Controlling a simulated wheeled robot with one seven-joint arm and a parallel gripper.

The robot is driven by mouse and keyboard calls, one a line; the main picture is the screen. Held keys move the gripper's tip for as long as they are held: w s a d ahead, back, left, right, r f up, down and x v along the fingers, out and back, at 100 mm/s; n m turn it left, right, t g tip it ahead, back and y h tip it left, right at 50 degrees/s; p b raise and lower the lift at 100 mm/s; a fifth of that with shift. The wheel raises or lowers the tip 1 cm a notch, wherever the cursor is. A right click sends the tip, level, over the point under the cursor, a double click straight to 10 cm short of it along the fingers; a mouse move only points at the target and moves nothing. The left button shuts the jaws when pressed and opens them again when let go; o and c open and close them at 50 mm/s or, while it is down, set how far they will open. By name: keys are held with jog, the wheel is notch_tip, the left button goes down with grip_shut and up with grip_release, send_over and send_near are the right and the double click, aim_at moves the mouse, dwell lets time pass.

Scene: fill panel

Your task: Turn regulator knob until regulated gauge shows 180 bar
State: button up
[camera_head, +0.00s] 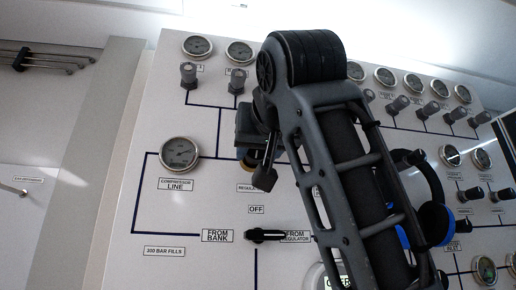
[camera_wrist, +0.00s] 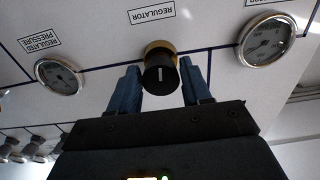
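The black regulator knob (camera_wrist: 160,74) has a white pointer line and a brass collar, and sits below the REGULATOR label (camera_wrist: 152,12) in the wrist view. My gripper (camera_wrist: 161,68) is open, with one blue finger on each side of the knob and a small gap showing at both sides. The regulated pressure gauge (camera_wrist: 58,77) is at the left in the wrist view; its reading is too small to tell. In the head view my arm covers most of the knob area and hides the regulated gauge.
The compressor line gauge (camera_head: 179,154) is left of my arm. A black selector handle (camera_head: 265,235) lies below, between FROM BANK and FROM REGULATOR. Several small gauges and knobs line the panel's top and right. The panel's lower left is mostly clear.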

jog(key=c, duration=0.7)
jog(key=shift+o, duration=0.2)
jog(key=shift+m, duration=0.6)
jog(key=o, duration=1.1)
jog(key=shift+c, duration=0.2)
jog(key=b+v, duration=0.2)
jog(key=v, duration=0.6)
jog(key=shift+b, duration=0.35)
jog(key=shift+w+r, duration=0.1)
